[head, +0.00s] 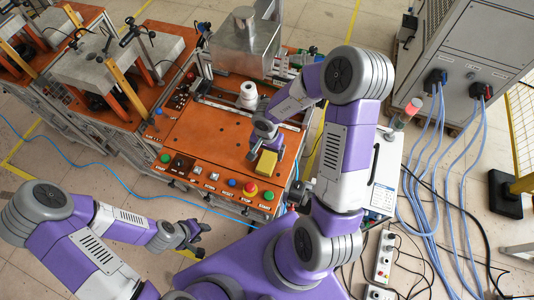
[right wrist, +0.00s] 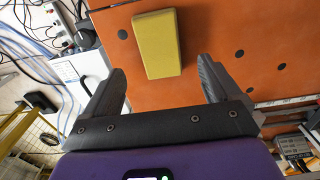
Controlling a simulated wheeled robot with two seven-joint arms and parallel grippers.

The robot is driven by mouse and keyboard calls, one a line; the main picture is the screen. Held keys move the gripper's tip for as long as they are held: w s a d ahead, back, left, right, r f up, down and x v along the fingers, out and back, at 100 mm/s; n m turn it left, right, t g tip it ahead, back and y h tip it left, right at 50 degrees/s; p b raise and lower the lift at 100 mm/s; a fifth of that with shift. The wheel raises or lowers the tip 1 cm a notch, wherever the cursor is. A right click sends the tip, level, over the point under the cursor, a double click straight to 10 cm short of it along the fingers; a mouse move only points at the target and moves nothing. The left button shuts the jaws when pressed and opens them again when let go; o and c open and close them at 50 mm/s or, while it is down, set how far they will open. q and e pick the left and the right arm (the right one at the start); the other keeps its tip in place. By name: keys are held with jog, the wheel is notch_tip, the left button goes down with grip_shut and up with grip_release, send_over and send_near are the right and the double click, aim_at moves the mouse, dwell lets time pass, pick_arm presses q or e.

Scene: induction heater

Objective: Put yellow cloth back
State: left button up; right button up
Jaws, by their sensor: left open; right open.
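The yellow cloth (head: 266,163) is a small folded block on the orange tabletop (head: 205,140), near its right front edge. In the right wrist view the cloth (right wrist: 157,43) lies flat just beyond the fingertips. My right gripper (head: 265,140) is open and empty over the orange top, beside the cloth on its far side in the head view. Its two spread fingers (right wrist: 162,75) also show in the right wrist view, with nothing between them. My left gripper (head: 196,235) is open and empty, low at the left, in front of the bench and away from the cloth.
A front panel with several buttons and a red emergency stop (head: 250,188) runs along the bench's near edge. A white cylinder (head: 249,92) and a metal box (head: 245,45) stand at the back. A grey cabinet (head: 465,65) with blue cables is at the right. The middle of the orange top is clear.

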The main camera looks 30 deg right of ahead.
aim_at(267, 161)
notch_tip(267, 161, up, 6)
jog(key=p, duration=0.2)
jog(key=shift+r, duration=0.15)
dwell(0.4)
